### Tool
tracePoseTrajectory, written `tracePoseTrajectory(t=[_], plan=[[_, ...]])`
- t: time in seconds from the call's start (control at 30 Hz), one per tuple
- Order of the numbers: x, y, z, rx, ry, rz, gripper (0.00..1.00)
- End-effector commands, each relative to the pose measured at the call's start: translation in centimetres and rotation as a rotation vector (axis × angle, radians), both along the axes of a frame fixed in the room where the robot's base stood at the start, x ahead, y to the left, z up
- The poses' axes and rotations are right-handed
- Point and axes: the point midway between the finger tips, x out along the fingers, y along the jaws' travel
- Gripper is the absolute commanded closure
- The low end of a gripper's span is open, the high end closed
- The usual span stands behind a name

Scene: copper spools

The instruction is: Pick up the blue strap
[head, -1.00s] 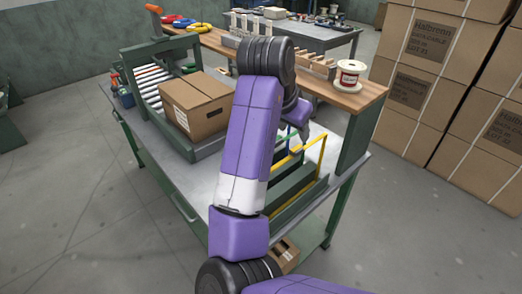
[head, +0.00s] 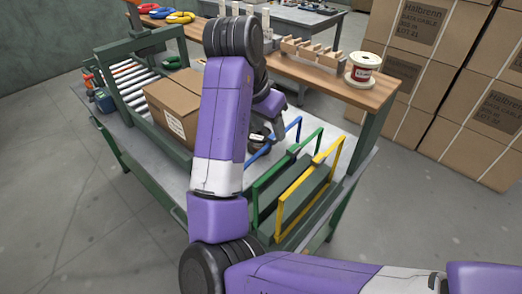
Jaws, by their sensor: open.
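The blue strap (head: 298,127) is a thin blue band standing upright in the middle of the grey workbench. My arm hides part of it; a lower piece shows just right of my forearm. My gripper (head: 257,139) is small and dark at the strap's left, under my wrist, and partly hidden. It is open. It looks close to the strap, but I cannot tell whether they touch.
A green strap (head: 287,163) and a yellow strap (head: 309,188) stand nearer, at the bench's right. A cardboard box (head: 172,103) sits left of my arm by a roller conveyor (head: 120,77). A wooden shelf (head: 390,82) behind carries a white spool (head: 362,69).

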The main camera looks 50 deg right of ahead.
Motion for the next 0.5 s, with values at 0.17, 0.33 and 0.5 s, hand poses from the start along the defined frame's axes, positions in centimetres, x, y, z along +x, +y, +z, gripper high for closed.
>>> tracePoseTrajectory(t=[0.17, 0.33, 0.5], plan=[[0.0, -0.6, -1.2, -0.002, 0.003, 0.000, 0.51], [0.1, -1.2, -2.6, -0.001, 0.003, 0.001, 0.51], [0.3, -2.4, -4.3, 0.001, 0.003, 0.000, 0.51]])
